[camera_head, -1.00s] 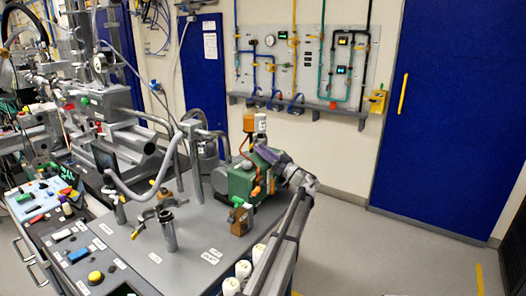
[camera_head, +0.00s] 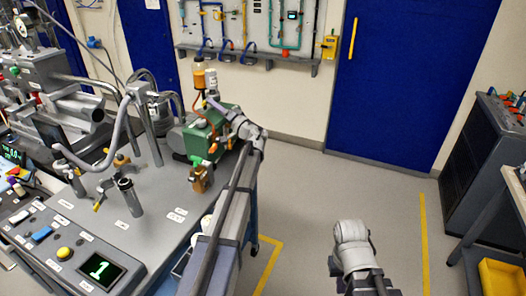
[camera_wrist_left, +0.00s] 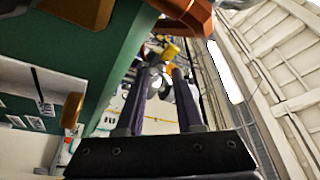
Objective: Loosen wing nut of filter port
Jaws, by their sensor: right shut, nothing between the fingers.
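The green pump (camera_head: 226,118) stands at the bench's far right corner, with an amber filter bottle (camera_head: 198,76) on top. My left gripper (camera_head: 212,103) reaches in from the right, its purple fingers beside the pump's top near the bottle. In the left wrist view, its two fingers (camera_wrist_left: 161,80) stand apart with a visible gap, and the green housing (camera_wrist_left: 115,65) fills the left. A small yellow part (camera_wrist_left: 170,50) shows beyond the fingertips; I cannot tell whether it is the wing nut. My right arm's pale end (camera_head: 353,245) is at the lower right, away from the bench; its fingers are not clear.
A post with a clamp (camera_head: 129,197) and bent metal pipes stand on the grey bench (camera_head: 150,235) left of the pump. A dark cabinet (camera_head: 480,150) and a yellow bin (camera_head: 500,277) are at the right. The floor between is clear.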

